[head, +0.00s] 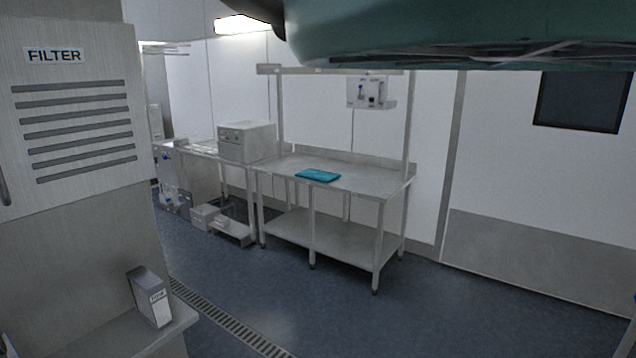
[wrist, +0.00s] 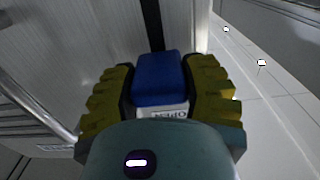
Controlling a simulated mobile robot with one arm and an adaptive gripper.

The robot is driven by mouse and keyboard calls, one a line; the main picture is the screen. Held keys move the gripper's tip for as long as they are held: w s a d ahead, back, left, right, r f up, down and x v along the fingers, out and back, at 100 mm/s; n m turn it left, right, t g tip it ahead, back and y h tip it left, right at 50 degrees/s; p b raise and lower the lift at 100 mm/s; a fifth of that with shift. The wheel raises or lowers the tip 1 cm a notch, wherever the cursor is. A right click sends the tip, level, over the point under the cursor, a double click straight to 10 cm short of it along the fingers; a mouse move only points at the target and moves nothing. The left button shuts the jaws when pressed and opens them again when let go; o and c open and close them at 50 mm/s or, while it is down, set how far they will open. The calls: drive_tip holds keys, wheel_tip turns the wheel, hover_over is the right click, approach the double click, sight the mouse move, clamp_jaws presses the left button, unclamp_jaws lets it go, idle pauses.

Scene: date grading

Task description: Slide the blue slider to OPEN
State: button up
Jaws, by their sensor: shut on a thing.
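The blue slider (wrist: 157,78) is a blue block in the wrist view, in front of a grey brushed-metal panel. A dark slot (wrist: 152,25) runs up the panel from behind the block. My gripper (wrist: 158,85) has its two yellow ribbed fingers on either side of the block, shut on it. A white label reading OPEN (wrist: 168,112) shows just below the block, close to the gripper's palm, partly hidden. The head view does not show the slider or my gripper's fingers.
In the head view a metal cabinet marked FILTER (head: 70,120) stands at the left, with a small grey box (head: 149,297) on a ledge below. A steel table (head: 380,183) with a teal cloth (head: 318,175) stands farther back. The blue floor (head: 290,300) in front is clear.

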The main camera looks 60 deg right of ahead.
drive_tip(key=shift+w+d+r+b, duration=0.15)
drive_tip(key=shift+r+b, duration=0.35)
drive_tip(key=shift+b, duration=2.1)
drive_tip(key=shift+r+b, duration=0.55)
drive_tip(key=shift+b, duration=0.7)
drive_tip(key=shift+s+r+b, duration=0.4)
drive_tip(key=shift+r+b, duration=0.25)
drive_tip(key=shift+b, duration=0.3)
drive_tip(key=shift+s+r+b, duration=0.15)
drive_tip(key=shift+r+b, duration=0.25)
drive_tip(key=shift+r, duration=0.45)
drive_tip(key=shift+s+r+b, duration=0.1)
drive_tip(key=shift+r+b, duration=0.25)
drive_tip(key=shift+r, duration=0.45)
drive_tip(key=o, duration=1.3)
drive_tip(key=shift+f, duration=0.1)
